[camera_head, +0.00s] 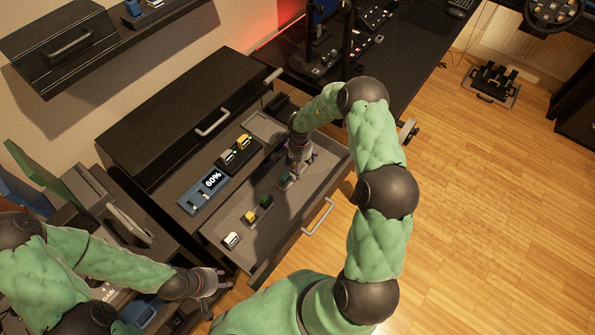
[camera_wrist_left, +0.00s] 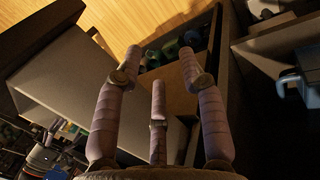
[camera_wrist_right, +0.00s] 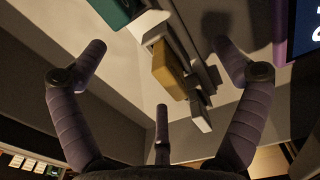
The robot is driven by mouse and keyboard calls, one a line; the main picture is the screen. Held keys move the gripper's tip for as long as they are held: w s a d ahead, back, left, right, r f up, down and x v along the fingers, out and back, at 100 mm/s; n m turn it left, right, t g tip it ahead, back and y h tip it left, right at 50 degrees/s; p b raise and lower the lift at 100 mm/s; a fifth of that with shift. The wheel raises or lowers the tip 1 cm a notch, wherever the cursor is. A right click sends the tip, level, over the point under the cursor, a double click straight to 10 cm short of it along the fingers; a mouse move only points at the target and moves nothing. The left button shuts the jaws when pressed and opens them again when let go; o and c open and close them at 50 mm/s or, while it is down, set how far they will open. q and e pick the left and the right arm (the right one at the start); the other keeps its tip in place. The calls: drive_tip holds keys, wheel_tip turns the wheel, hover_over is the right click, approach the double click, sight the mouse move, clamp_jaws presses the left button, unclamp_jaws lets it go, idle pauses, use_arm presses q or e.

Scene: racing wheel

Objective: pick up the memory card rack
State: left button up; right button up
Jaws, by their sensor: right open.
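What looks like the memory card rack (camera_head: 258,209) lies in the open grey drawer, a slim row with green, yellow and white cards. In the right wrist view the rack (camera_wrist_right: 193,84) runs diagonally, with a yellow card (camera_wrist_right: 168,70) and a teal card (camera_wrist_right: 113,10) on it. My right gripper (camera_head: 299,165) is over the drawer at the far end of this row, fingers spread around empty space, apart from the cards as far as I can see. My left gripper (camera_head: 215,284) is open and empty, away from the rack, beside the drawer's lower left.
The drawer's front has a metal handle (camera_head: 318,216). A black desk (camera_head: 400,50) stands at the back.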

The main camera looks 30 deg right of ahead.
wheel_tip(320, 180, down, 3)
drive_tip(key=shift+r+b, duration=0.15)
drive_tip(key=shift+b, duration=0.25)
drive_tip(key=shift+r, duration=0.1)
drive_tip(key=c, duration=1.8)
drive_tip(key=shift+r, duration=0.1)
